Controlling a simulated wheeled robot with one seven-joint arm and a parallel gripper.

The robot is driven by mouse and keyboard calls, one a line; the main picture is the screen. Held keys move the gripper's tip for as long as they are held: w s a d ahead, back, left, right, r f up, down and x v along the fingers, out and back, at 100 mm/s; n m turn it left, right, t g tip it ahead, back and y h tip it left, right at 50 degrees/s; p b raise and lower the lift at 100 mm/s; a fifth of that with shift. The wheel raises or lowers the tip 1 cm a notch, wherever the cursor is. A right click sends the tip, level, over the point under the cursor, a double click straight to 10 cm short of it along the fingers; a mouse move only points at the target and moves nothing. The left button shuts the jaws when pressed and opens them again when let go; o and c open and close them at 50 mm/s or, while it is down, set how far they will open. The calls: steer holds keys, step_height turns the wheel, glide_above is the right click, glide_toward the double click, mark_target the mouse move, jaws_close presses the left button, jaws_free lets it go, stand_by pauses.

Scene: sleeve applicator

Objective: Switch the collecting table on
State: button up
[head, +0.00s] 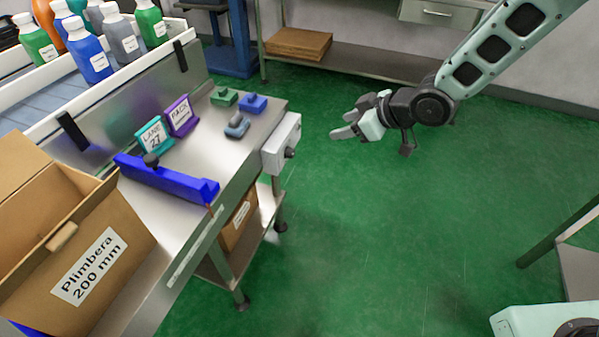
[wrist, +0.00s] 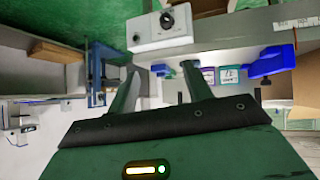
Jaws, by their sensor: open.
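The collecting table (head: 240,135) is a steel table on the left in the head view. A light grey control box (head: 275,148) is fixed at its right edge, with a dark knob (head: 290,153) on its outer face. In the wrist view the box (wrist: 150,38) shows at the top, with its round black knob (wrist: 167,20). My gripper (head: 345,126) is open and empty, in the air to the right of the box and apart from it. In the wrist view its two fingers (wrist: 160,82) are spread below the box. The knob's setting is too small to read.
A cardboard box labelled Plimbera 200 mm (head: 92,265), a blue bar (head: 170,184), two small signs (head: 180,115) and several small blocks (head: 224,97) are on the table. Bottles (head: 88,52) stand behind a rail. Green floor (head: 400,220) to the right is clear.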

steer(key=w+d+f+n+y+b, duration=0.1)
steer(key=w+f+y+b, duration=0.1)
steer(key=f, duration=0.3)
steer(key=w+d+f+y+b, duration=0.1)
steer(key=f+y+b, duration=0.1)
steer(key=f, duration=0.3)
steer(key=n+y+b, duration=0.2)
steer(key=y+b, duration=0.2)
steer(key=y, duration=0.1)
glide_toward(294, 154)
steer(key=b+x, duration=0.2)
steer(key=x, duration=0.6)
steer(key=shift+a+r, duration=0.1)
steer(key=shift+a, duration=0.15)
steer(key=c, duration=1)
